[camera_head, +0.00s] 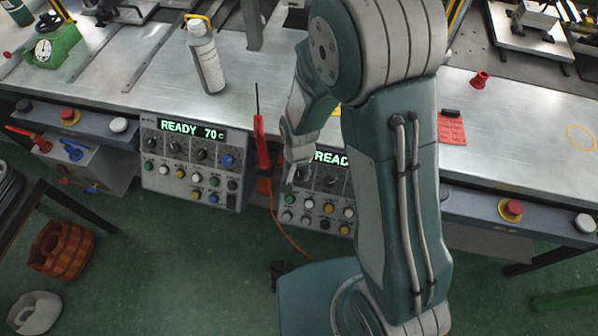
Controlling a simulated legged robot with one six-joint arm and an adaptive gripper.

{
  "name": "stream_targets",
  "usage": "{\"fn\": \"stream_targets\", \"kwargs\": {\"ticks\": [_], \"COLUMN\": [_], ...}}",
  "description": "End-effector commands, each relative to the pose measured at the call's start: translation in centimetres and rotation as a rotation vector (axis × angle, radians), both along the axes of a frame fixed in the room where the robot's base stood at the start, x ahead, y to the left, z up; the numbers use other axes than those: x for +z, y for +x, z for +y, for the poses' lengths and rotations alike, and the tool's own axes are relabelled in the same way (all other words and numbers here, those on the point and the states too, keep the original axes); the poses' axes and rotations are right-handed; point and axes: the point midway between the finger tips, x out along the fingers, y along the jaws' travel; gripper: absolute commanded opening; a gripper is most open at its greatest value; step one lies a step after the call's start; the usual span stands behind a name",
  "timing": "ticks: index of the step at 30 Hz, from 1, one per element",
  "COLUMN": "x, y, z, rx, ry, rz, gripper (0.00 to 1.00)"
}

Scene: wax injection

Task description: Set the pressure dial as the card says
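A left control panel (150,160) shows "READY 70c" on a green display, with several black dials, a blue knob and coloured buttons below. A right control panel (322,225) has a similar display reading "READ", its right part hidden behind my arm. A black dial (332,183) shows on the right panel. Which dial is for pressure is too small to read. A red card (452,130) lies on the bench right of my arm, its writing unreadable. My gripper (299,178) points down at the upper left of the right panel. Its fingers are too small to judge, and contact is unclear.
A red-handled tool (261,142) stands left of my gripper, with an orange cable below. A white bottle (206,62) and a green scale (53,45) stand on the bench. Red stop buttons (511,210) line the bench front. A wooden basket (62,250) is on the floor.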

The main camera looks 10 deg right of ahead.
Motion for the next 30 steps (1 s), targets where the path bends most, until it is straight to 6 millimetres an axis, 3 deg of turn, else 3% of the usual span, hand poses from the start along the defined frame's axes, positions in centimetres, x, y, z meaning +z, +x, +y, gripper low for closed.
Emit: {"fn": "stream_targets", "kwargs": {"ticks": [23, 24, 26, 30], "x": [-0.11, -0.11, -0.11, -0.08], "y": [-0.25, -0.25, -0.24, -0.18], "z": [-0.07, -0.07, -0.07, -0.08], "rx": [-0.041, -0.041, -0.041, -0.042], "ry": [0.045, 0.045, 0.045, 0.046], "rz": [-0.011, -0.011, -0.011, -0.012], "gripper": [0.00, 0.52, 0.77, 0.77]}}
